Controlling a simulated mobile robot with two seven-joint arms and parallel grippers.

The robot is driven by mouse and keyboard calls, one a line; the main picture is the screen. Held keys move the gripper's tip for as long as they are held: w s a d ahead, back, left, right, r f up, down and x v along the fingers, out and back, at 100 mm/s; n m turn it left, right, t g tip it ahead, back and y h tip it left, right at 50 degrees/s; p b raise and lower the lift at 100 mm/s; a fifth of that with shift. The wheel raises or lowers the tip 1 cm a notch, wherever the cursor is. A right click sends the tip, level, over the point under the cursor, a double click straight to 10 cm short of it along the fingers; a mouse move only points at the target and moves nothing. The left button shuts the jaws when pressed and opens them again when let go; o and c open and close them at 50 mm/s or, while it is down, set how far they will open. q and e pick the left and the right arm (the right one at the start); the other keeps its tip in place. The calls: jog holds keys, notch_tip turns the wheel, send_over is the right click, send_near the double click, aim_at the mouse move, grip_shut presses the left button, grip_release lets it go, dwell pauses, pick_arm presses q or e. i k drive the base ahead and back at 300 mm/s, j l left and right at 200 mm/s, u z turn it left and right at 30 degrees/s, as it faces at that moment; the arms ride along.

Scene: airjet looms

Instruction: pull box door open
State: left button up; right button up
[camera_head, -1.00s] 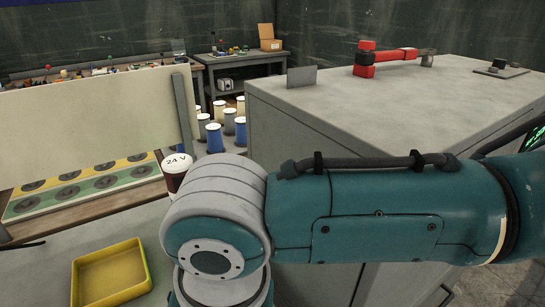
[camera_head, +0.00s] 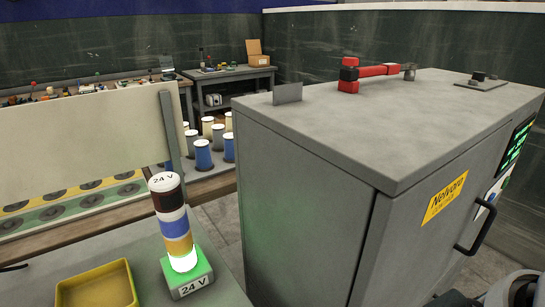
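The grey box (camera_head: 300,190) is a large metal cabinet filling the middle and right. Its front face carries the door (camera_head: 415,245), with a yellow "Nelvora" label (camera_head: 444,198) and a black bar handle (camera_head: 476,228) at the right. The door looks closed, flush with the box. Dark and grey parts, which look like my own arm, show at the bottom right edge below the handle. No fingertips show, so neither gripper can be made out.
A signal lamp tower (camera_head: 173,225), lit at its base, stands left of the box beside a yellow tray (camera_head: 98,287). A red-and-black arm-like tool (camera_head: 372,73) lies on the box top. Green displays (camera_head: 515,145) sit right of the handle. Floor shows at far right.

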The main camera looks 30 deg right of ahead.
aim_at(413, 234)
jog(key=l+z, duration=0.1)
jog(key=z, duration=0.85)
jog(key=i+z, duration=0.1)
jog(key=z, duration=0.4)
jog(key=l+z, duration=0.1)
jog(key=z, duration=0.4)
jog(key=l+u, duration=0.6)
jog(key=u, duration=0.25)
jog(key=l+u, duration=0.4)
jog(key=k+j, duration=0.05)
jog(key=j, duration=0.1)
